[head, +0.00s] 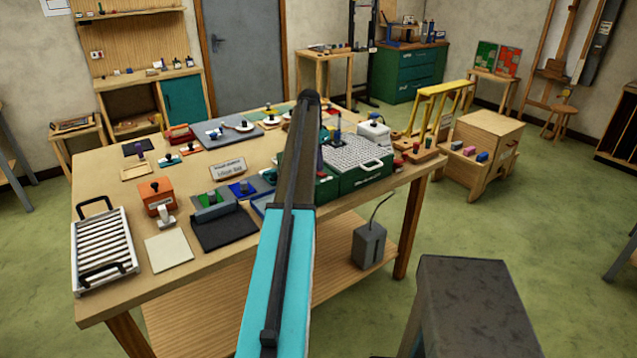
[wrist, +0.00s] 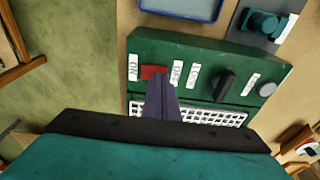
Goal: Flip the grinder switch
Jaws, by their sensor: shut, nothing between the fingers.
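The grinder (head: 345,184) is a green box with a white grid top, at the right part of the bench in the head view. In the wrist view its green front panel (wrist: 205,62) fills the middle. The red switch (wrist: 154,72) sits at the panel's left, between the ON label (wrist: 134,67) and the OFF label (wrist: 177,73). My gripper (wrist: 161,78) is shut and empty, its tips at the lower edge of the red switch. I cannot tell whether they touch it. In the head view my arm hides most of the gripper and the switch.
A black knob (wrist: 223,83) and a pale round button (wrist: 267,89) are on the same panel, right of the switch. A blue-rimmed tray (wrist: 182,17) and a teal item (wrist: 263,24) lie close by. The workbench (head: 262,252) is crowded; green floor lies around it.

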